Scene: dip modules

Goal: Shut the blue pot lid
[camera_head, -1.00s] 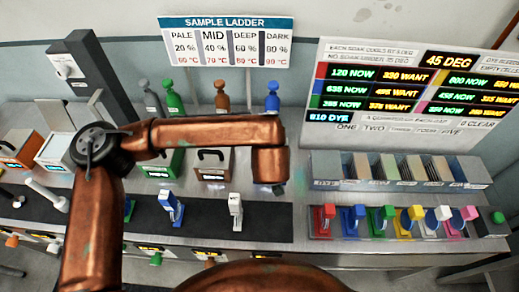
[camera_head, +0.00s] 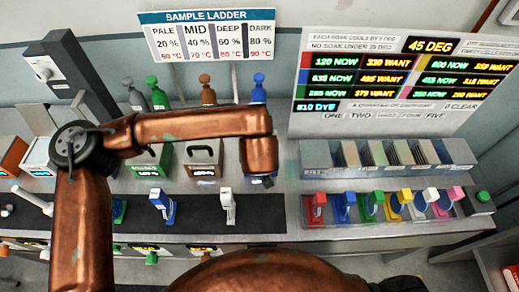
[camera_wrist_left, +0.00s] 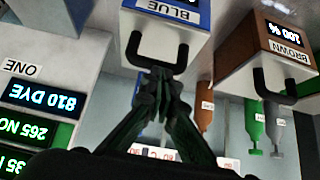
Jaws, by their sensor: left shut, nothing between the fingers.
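The blue pot (camera_wrist_left: 190,12) shows upside down at the top of the left wrist view, with a "BLUE" label and a dark U-shaped handle (camera_wrist_left: 159,60). In the head view my copper arm hides this pot. My left gripper (camera_wrist_left: 160,76) is shut and empty, its fingertips at the handle's outer bar; I cannot tell whether they touch it. In the head view only a dark bit of this gripper (camera_head: 262,181) shows below the arm's end. The lid's angle cannot be made out clearly. My right gripper is not in view.
The brown pot (camera_head: 203,170) with a dark handle and the green pot (camera_head: 152,170) stand to the left. Bottles (camera_head: 258,90) stand behind. A readout board (camera_head: 390,85) and a rack (camera_head: 316,155) are at the right. Coloured stamp-like pieces (camera_head: 343,207) line the front right.

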